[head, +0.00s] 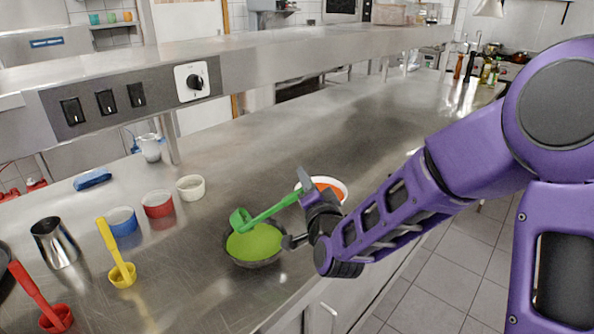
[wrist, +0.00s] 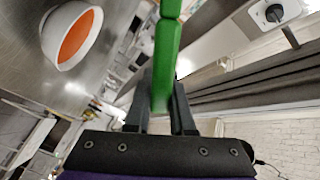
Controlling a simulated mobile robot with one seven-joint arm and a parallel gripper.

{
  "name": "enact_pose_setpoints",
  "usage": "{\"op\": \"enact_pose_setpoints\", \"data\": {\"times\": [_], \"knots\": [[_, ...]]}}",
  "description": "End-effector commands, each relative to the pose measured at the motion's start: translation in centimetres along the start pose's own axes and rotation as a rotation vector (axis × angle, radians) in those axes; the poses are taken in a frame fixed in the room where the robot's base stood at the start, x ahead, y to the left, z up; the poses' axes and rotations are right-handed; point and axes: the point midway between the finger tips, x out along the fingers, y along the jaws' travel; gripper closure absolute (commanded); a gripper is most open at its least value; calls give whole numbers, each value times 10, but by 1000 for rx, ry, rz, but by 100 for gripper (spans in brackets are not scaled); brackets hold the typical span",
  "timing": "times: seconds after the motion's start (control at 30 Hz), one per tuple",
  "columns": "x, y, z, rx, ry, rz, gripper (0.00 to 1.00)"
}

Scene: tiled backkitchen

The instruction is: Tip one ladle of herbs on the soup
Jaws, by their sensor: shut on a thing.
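My gripper (head: 306,198) is shut on the handle of a green ladle (head: 272,208). In the wrist view the handle (wrist: 166,50) stands between the two fingers (wrist: 160,108). The ladle's cup (head: 240,220) is at the back left rim of a dark bowl of green herbs (head: 254,243); I cannot tell whether it touches the bowl or what it holds. A white bowl (head: 343,184) of orange soup (head: 328,187) stands behind my gripper, to the right of the herb bowl, partly hidden by the gripper. The soup also shows in the wrist view (wrist: 76,38).
A yellow ladle (head: 122,274) and a red ladle (head: 56,318) stand at the left. Blue (head: 122,222), red (head: 158,204) and white (head: 190,188) small bowls stand behind, near a metal jug (head: 54,243). A shelf (head: 250,60) overhangs the counter's back.

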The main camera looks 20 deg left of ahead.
Motion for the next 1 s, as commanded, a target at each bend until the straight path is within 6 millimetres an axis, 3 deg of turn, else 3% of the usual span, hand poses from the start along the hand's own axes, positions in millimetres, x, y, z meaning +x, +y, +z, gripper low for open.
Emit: {"op": "enact_pose_setpoints", "data": {"times": [0.47, 1.0], "knots": [[0, 59, 6, 295, 3, -1, 100], [0, -12, 5, -29, 1, -4, 100]]}}
